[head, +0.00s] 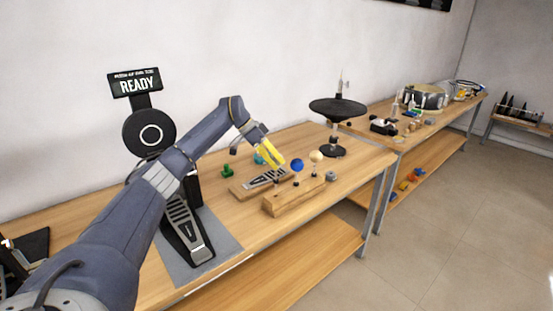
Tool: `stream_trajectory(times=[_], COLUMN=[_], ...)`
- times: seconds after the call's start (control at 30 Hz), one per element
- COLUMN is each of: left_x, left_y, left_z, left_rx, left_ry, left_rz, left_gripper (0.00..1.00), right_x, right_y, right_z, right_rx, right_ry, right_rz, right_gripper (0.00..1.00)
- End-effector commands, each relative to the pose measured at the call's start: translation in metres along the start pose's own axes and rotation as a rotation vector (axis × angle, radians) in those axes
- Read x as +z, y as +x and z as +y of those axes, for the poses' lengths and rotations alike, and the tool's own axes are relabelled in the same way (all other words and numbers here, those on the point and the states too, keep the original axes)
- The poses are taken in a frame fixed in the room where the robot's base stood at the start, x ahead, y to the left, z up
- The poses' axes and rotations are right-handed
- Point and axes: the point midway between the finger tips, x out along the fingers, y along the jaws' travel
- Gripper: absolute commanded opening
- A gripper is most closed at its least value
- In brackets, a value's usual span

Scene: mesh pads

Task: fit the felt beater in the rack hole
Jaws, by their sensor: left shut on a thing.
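The rack is a wooden block (288,201) on the table. A blue ball-headed beater (297,165) stands upright at its middle and a cream ball-headed beater (316,156) nearer its right end. My left gripper (277,167) has yellow fingers and is over the left end of the rack, angled down to the right. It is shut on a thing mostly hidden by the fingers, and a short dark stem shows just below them. I cannot tell whether that stem sits in a rack hole, nor which beater is felt. My right gripper is not in view.
A pedal on a wooden board (258,183) lies behind the rack, near a green piece (227,171) and a teal piece (258,158). A black cymbal-like pad (337,108) stands behind right. A larger pedal (188,235) rests on a grey mat (222,243) at front left.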

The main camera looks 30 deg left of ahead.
Motion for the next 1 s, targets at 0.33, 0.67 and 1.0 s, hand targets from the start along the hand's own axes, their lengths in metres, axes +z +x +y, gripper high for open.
stream_trajectory(times=[0.33,0.67,1.0], left_x=[0.009,0.017,0.025], left_y=[0.012,0.022,0.033], left_z=[-0.004,-0.007,-0.01], left_rx=[0.001,0.0,0.001], left_ry=[-0.001,-0.001,-0.001], left_rz=[0.0,-0.001,0.0], left_gripper=[0.0,0.0,0.0], right_x=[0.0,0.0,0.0], right_y=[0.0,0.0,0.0], right_z=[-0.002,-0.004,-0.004], right_rx=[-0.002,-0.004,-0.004], right_ry=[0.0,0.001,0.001], right_rz=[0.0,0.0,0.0], right_gripper=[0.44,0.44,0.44])
